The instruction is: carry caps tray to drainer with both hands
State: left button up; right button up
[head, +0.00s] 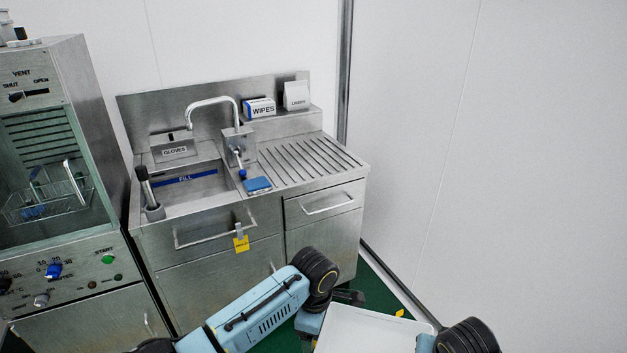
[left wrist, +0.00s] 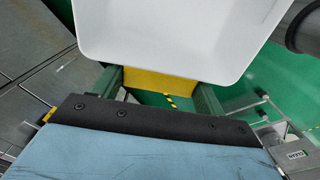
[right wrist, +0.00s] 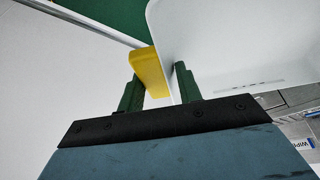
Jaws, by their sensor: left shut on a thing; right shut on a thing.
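The caps tray (head: 365,333) is white and shows at the bottom of the head view, held in front of the sink unit and cut off by the frame's lower edge. My left gripper (left wrist: 165,90) is shut on a yellow handle (left wrist: 160,84) at the tray's edge. My right gripper (right wrist: 158,85) is shut on the yellow handle (right wrist: 148,70) at the other side of the tray, which also shows in the right wrist view (right wrist: 225,50). The drainer (head: 312,158) is the ribbed steel area right of the sink basin; its ribbed surface looks clear. Any caps in the tray are not visible.
The sink basin (head: 190,190) has a tall tap (head: 212,101). A blue sponge (head: 257,185) lies at the drainer's left edge. A wipes box (head: 260,108) and a white packet (head: 296,95) stand on the back ledge. A washer (head: 60,180) stands left. A wall is right.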

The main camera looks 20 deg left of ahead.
aim_at(312, 163)
jog(key=i, duration=1.85)
jog(key=u, duration=0.95)
jog(key=i, duration=1)
